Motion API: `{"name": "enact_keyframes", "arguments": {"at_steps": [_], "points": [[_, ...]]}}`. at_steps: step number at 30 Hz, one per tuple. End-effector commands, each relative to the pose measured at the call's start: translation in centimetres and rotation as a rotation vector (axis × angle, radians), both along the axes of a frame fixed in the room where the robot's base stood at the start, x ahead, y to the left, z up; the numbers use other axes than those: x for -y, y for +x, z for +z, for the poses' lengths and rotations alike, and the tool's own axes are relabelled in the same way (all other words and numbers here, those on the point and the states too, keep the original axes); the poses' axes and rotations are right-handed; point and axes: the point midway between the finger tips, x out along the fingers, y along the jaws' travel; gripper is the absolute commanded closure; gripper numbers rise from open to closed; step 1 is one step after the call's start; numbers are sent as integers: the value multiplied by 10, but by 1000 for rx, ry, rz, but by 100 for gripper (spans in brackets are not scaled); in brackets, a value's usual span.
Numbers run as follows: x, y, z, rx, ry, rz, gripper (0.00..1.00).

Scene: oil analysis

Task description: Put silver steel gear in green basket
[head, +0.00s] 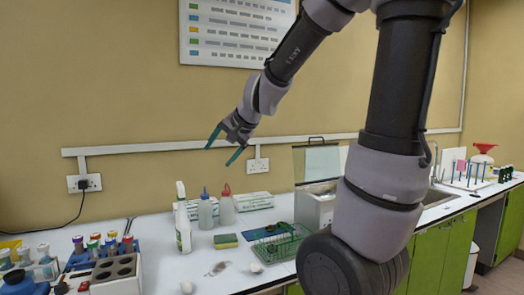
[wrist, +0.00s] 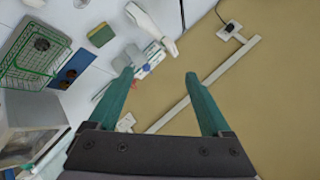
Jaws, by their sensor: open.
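The green basket (head: 290,250) is a wire basket on the white bench, right of centre in the head view. It also shows at the upper left of the wrist view (wrist: 18,72), with a dark round item visible within its outline. A small flat grey item (head: 218,268) lies on the bench left of the basket; it may be the silver steel gear, but it is too small to tell. My gripper (head: 224,146) is open and empty, high above the bench in front of the wall. Its two teal fingers are wide apart in the wrist view (wrist: 158,76).
A spray bottle (head: 183,222), two wash bottles (head: 205,212) and a green-yellow sponge (head: 226,241) stand or lie behind the grey item. Small white round items (head: 256,267) lie near the front. A tube rack (head: 117,272) is at left, and a boxy instrument (head: 315,205) stands behind the basket.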

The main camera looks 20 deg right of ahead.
Motion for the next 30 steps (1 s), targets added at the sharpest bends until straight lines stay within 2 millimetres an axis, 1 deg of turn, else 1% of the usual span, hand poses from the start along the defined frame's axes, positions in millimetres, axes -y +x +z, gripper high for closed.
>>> {"name": "enact_keyframes", "arguments": {"at_steps": [1, 2, 3, 5, 6, 9, 12, 15, 17, 30], "points": [[4, -25, 16, 13, -17, 41, 17], [6, -40, 22, 13, -33, 68, 17], [9, -60, 27, 7, -61, 101, 17], [16, -89, 32, -2, -107, 137, 17], [20, -108, 34, -12, -141, 155, 17], [32, -145, 33, -40, -219, 176, 17], [42, -170, 31, -65, -278, 178, 17], [47, -182, 29, -79, -310, 177, 17], [48, -185, 28, -86, -318, 176, 17], [48, -185, 28, -86, -319, 177, 17]]}}
